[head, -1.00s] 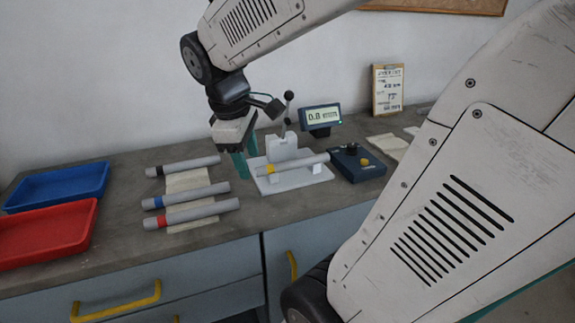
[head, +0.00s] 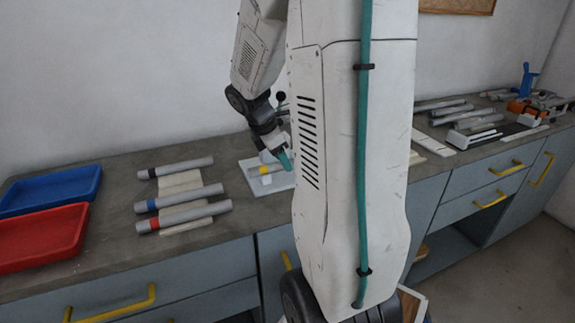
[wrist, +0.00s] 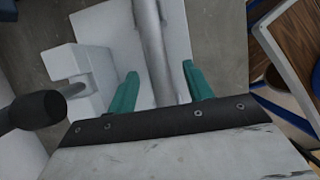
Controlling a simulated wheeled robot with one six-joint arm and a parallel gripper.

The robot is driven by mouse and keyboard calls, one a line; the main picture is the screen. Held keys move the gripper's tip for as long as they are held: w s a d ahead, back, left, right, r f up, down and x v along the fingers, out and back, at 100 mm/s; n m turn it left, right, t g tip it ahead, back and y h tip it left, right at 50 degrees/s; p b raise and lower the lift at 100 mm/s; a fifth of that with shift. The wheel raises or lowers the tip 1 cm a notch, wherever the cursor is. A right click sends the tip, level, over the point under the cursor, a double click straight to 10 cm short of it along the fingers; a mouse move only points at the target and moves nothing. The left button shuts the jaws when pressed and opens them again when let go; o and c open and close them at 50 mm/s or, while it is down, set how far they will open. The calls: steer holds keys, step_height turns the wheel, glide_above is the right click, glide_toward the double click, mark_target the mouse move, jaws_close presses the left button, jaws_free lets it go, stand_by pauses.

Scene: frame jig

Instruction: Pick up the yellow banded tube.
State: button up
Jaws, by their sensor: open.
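The yellow banded tube (head: 256,171) is grey with a yellow band and lies on the white jig plate (head: 252,186). Its right part is hidden behind my gripper and arm in the head view. My gripper (head: 285,160) is over the tube, with its teal fingers pointing down. In the wrist view my gripper (wrist: 160,70) is open, and the grey tube (wrist: 152,40) runs lengthwise between the two fingers, with a gap visible on each side. The yellow band is not visible there. I cannot tell how deep the tube sits between the fingers.
A black-knobbed lever (wrist: 42,110) stands left of my fingers. Tubes banded black (head: 182,167), blue (head: 180,198) and red (head: 185,216) lie to the left, beside a blue tray (head: 50,190) and a red tray (head: 42,237). More parts crowd the right bench.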

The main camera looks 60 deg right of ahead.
steer(key=shift+s+d+f, duration=0.1)
steer(key=shift+d+f, duration=0.1)
steer(key=shift+f, duration=0.4)
jaws_close()
steer(key=shift+r, duration=0.1)
